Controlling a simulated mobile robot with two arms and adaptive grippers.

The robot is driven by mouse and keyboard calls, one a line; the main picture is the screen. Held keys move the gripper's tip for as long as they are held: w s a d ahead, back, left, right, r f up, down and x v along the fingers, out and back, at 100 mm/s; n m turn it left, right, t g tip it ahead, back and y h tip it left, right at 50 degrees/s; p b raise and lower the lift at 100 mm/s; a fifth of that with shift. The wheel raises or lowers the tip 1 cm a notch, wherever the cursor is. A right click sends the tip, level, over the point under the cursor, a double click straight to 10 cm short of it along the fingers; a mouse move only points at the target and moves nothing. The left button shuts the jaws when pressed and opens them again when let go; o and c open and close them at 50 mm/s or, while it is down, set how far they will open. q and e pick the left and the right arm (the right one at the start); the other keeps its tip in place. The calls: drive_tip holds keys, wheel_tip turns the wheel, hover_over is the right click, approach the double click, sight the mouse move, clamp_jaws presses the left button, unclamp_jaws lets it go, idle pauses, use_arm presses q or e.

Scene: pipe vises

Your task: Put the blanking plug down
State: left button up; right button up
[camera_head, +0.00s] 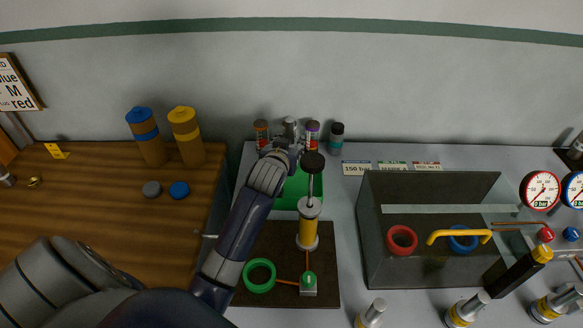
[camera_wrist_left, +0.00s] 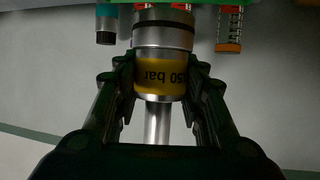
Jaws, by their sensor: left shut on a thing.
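My left gripper (camera_head: 286,143) reaches to the back of the grey bench, just beyond the green tray (camera_head: 313,192). It is shut on the blanking plug, a silver cylinder with a yellow band and partly hidden "bar" lettering. In the left wrist view the plug (camera_wrist_left: 162,80) sits between the two fingers of my left gripper (camera_wrist_left: 168,68). In the head view only a small silver part of the plug (camera_head: 290,123) shows past the fingers. Whether the plug touches a surface I cannot tell. My right gripper is not in view.
Small bottles (camera_head: 336,135) stand close on both sides of the gripper. A black-topped pump (camera_head: 307,228) stands in front, near a green ring (camera_head: 259,275). A grey open tank (camera_head: 410,275) is to the right. Pressure labels (camera_head: 393,168) lie at the back.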

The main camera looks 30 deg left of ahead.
use_arm(q)
drive_tip(key=f, duration=0.2)
drive_tip(key=s+f, duration=0.1)
drive_tip(key=f, duration=0.1)
drive_tip(key=shift+d+f, duration=0.1)
drive_tip(key=shift+d, duration=0.05)
drive_tip(key=f, duration=0.2)
drive_tip(key=shift+w+f+p, duration=0.2)
drive_tip(key=shift+f+p, duration=0.1)
drive_tip(key=shift+p, duration=0.05)
drive_tip(key=shift+f, duration=0.45)
drive_tip(key=o, duration=1.1)
drive_tip(key=shift+o, duration=1)
drive_tip(key=shift+s, duration=0.3)
drive_tip(key=b+v, duration=0.1)
drive_tip(key=v, duration=1)
drive_tip(key=shift+s+r, duration=0.2)
drive_tip(key=shift+r, duration=0.15)
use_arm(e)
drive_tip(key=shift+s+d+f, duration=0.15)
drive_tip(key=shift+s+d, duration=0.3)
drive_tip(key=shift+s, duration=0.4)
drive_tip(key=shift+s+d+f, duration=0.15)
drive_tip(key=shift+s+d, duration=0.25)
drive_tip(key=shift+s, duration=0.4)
